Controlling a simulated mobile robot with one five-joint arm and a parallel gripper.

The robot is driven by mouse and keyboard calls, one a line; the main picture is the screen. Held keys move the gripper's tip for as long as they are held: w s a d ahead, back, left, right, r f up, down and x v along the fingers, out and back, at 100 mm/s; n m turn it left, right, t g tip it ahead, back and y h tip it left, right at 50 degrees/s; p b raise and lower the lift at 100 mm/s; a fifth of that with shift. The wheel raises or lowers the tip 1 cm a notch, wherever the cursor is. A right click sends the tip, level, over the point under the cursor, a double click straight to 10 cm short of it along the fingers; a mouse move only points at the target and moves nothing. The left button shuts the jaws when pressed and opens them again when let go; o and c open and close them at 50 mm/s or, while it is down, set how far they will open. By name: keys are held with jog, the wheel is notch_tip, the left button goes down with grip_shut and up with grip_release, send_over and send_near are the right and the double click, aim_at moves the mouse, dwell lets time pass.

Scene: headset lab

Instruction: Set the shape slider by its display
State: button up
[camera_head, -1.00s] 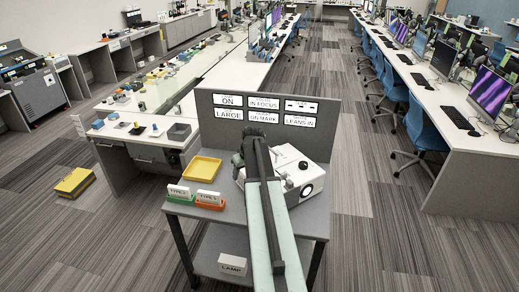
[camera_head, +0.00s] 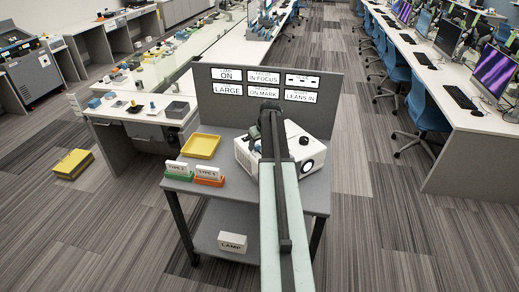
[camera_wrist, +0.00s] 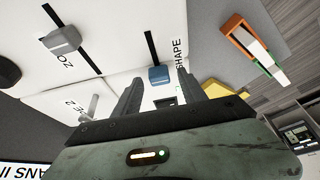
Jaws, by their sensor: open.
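The shape slider's blue knob (camera_wrist: 158,75) sits in a dark slot beside the printed word SHAPE in the wrist view. My gripper (camera_wrist: 160,80) is open, with one dark finger to each side of the knob in the picture. I cannot tell whether either finger touches it. The white box (camera_head: 311,146) stands on the grey cart, partly hidden behind my arm. On the panel behind it are several displays. The lower right display (camera_head: 301,96) reads LEANS IN, and the one above it (camera_head: 302,81) shows a dark bar shape.
Another slider, with a grey knob (camera_wrist: 60,40), is left of the shape slider. A yellow tray (camera_head: 201,147), a green holder (camera_head: 178,176) and an orange holder (camera_head: 209,182) stand on the cart's left. A LAMP box (camera_head: 232,243) sits on the lower shelf.

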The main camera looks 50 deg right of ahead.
grip_shut()
dwell(1.4)
